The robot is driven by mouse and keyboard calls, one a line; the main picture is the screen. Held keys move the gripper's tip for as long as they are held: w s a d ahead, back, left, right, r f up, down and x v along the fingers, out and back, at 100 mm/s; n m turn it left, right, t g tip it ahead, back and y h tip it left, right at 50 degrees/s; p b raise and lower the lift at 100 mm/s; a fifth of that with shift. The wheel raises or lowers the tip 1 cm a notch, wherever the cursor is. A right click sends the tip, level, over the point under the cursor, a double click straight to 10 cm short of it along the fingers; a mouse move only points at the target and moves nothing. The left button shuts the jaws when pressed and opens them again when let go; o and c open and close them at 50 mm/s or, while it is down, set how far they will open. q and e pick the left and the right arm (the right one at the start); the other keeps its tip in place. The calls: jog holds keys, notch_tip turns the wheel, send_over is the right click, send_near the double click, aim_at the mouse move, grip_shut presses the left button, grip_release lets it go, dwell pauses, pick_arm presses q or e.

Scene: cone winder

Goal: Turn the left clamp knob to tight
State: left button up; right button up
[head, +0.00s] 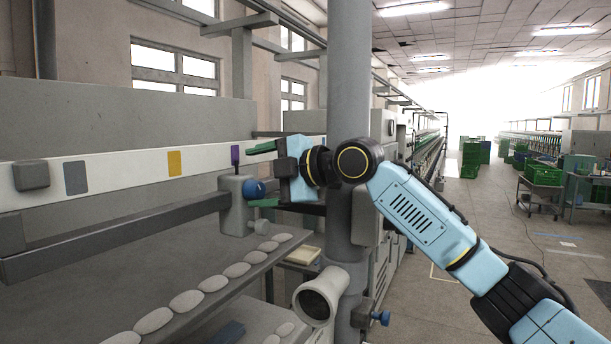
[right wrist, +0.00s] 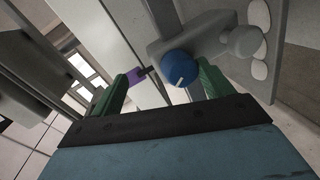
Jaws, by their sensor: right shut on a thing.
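The left clamp knob (head: 254,189) is blue and round, on a grey clamp block (head: 236,206) on the dark rail. In the right wrist view the knob (right wrist: 180,67) shows a short white mark on its face. My right gripper (head: 262,176) reaches in from the right with one green finger above the knob and one below. In the right wrist view the gripper (right wrist: 165,82) has its fingers to either side of the knob. It is shut on the knob, though the contact itself is hard to see. My left gripper is out of view.
A purple tab (head: 235,155) stands just above the clamp block, close to the upper finger. A grey post (head: 349,80) rises behind my right wrist. Another blue knob (head: 380,317) is lower right. Pale oval pads (head: 187,301) line the shelf below.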

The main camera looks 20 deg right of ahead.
jog(key=shift+s+d+r+t+b, duration=0.3)
jog(key=shift+s+d+r, duration=0.7)
jog(key=shift+s, duration=0.1)
jog(key=shift+c, duration=0.7)
jog(key=f+b+v, duration=0.2)
jog(key=b+v, duration=0.1)
jog(key=v, duration=0.9)
jog(key=shift+s+f, duration=0.25)
jog(key=shift+f, duration=0.15)
jog(key=shift+d, duration=0.1)
